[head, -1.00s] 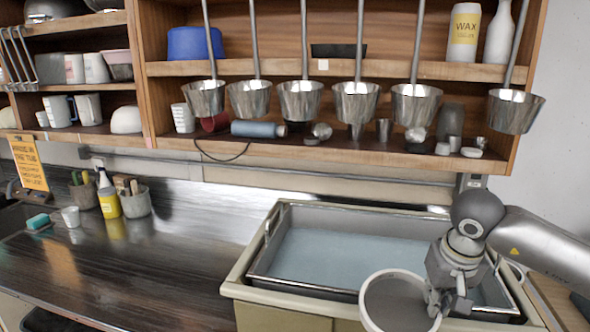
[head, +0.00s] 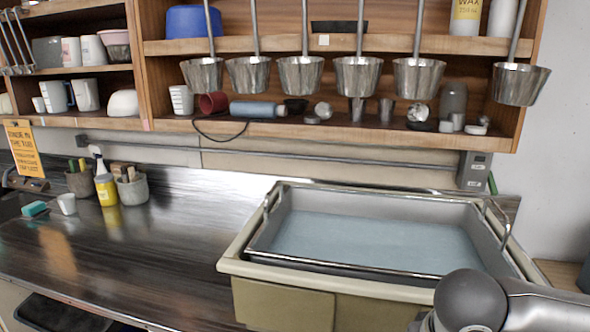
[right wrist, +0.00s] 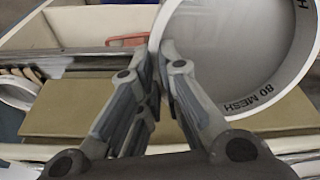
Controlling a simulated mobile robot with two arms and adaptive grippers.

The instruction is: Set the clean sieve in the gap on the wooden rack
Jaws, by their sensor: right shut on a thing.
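My right gripper (right wrist: 162,62) is shut on the sieve's rim in the right wrist view. The sieve (right wrist: 225,50) is a round white ring with grey mesh, marked "80 MESH", and it is tilted up and partly cut off by the frame. In the head view only my right wrist shows at the bottom right; the sieve and the fingertips are out of that view. My left gripper is in neither view. I cannot make out the wooden rack or its gap.
A basin of pale liquid (head: 370,240) stands on the right of the dark counter (head: 140,265). Metal ladles (head: 301,75) hang before the wooden shelves (head: 300,128). A yellow bottle (head: 106,184) stands at left beside brush pots. The middle of the counter is clear.

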